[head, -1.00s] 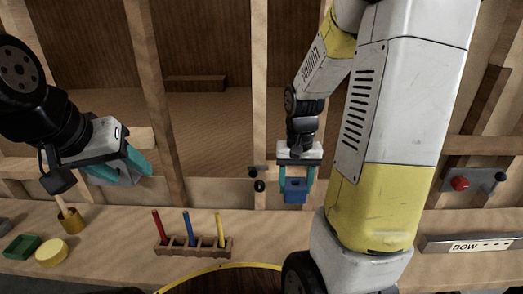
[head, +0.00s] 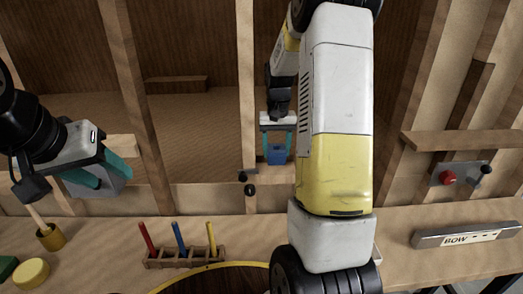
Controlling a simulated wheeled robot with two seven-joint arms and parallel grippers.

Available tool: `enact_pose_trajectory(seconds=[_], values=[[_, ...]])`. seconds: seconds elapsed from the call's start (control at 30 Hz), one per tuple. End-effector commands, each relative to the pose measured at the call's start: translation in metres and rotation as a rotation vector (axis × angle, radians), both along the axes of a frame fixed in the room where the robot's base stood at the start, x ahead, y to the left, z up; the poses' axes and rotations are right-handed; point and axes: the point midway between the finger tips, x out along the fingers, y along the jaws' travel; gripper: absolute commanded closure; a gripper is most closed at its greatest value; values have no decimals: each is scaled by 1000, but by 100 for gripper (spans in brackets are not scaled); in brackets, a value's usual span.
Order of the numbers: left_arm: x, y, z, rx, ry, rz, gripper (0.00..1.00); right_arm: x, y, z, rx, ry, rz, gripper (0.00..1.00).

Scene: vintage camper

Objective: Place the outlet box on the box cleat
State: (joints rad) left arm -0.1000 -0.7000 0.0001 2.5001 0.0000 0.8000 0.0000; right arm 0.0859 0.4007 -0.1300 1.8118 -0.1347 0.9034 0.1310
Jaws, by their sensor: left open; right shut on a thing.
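The outlet box is a small blue box (head: 277,154). My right gripper (head: 277,146) is shut on it and holds it in front of the wooden framing, above the bench. I cannot tell for certain which part is the box cleat. One wooden ledge (head: 465,140) runs across the studs at the right, and a small wooden block (head: 176,85) sits on the back panel. My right arm hides part of the wall.
The bench (head: 430,265) carries a rack with red, blue and yellow sticks (head: 185,258), a brass cup (head: 51,237), a yellow disc (head: 31,272) and a BOW-labelled bar (head: 468,236). A plate with a red knob (head: 458,174) is on the right wall.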

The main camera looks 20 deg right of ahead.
Motion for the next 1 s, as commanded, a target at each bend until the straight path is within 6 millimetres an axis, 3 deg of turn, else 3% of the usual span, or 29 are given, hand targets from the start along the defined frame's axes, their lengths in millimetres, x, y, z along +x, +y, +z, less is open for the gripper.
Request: enact_pose_trajectory(seconds=[0.17, 0.4, 0.77, 0.8, 0.9, 1.0], values=[[0, 0, 0, 0, 0, 0, 49, 7, -2, -5, 0, 1, 0, 95], [0, 0, 0, 0, 0, 0, 49, 6, -2, -35, 1, 3, -1, 95], [0, 0, 0, 0, 0, 0, 49, 6, -2, -39, 0, 1, 0, 95], [0, 0, 0, 0, 0, 0, 49, 6, -2, -39, 0, 1, 0, 40], [0, 0, 0, 0, 0, 0, 49, 6, -2, -39, 0, 1, 0, 24], [0, 0, 0, 0, 0, 0, 49, 6, -2, -39, 0, 1, 0, 24]])
